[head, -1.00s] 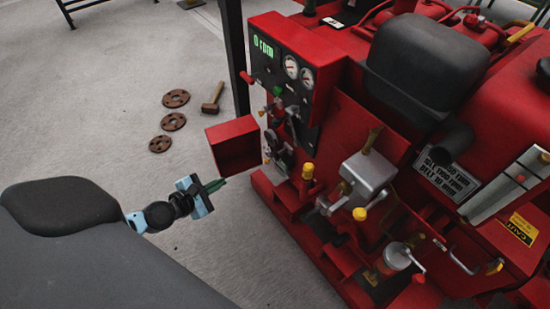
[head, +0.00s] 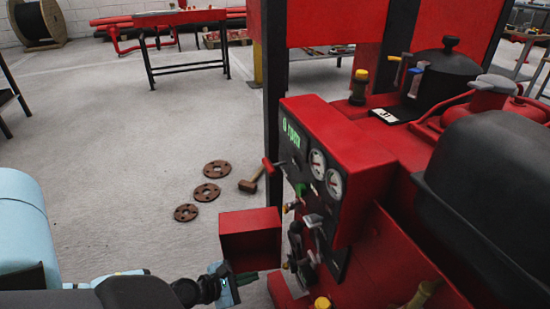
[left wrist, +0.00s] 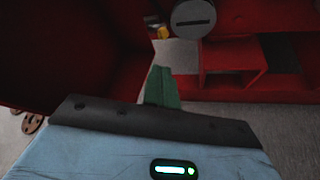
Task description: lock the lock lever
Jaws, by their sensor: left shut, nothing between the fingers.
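The control panel (head: 312,165) of the red pumpset carries a lit display, two round gauges and several small levers and knobs. A grey lever (head: 314,222) is on its lower part, and a red-handled lever (head: 268,166) sticks out at its left edge. I cannot tell which one is the lock lever. My right gripper is not in view.
A grey slotted round part (left wrist: 193,17) and a small yellow part (left wrist: 162,32) show beyond the fingers. A dark post (head: 270,90) stands behind the panel.

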